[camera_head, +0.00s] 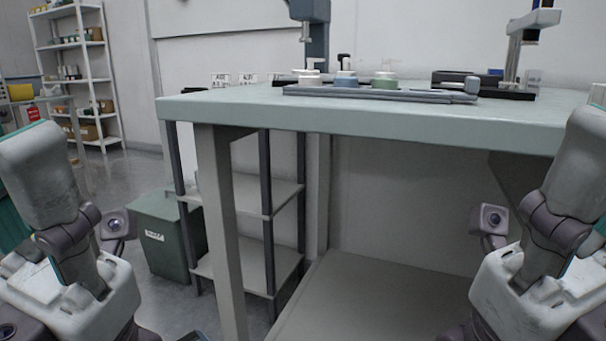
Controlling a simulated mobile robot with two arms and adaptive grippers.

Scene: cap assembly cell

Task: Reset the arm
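My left arm (45,180) is folded at the left edge, and my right arm (565,185) is folded at the right edge in a roughly mirrored pose.
The bench carries a white cap (312,78), a blue cap (346,80), a green cap (384,82) and upright stands. Below left are a grey shelf rack (270,190) and a green bin (165,235). Shelving (85,70) stands far left.

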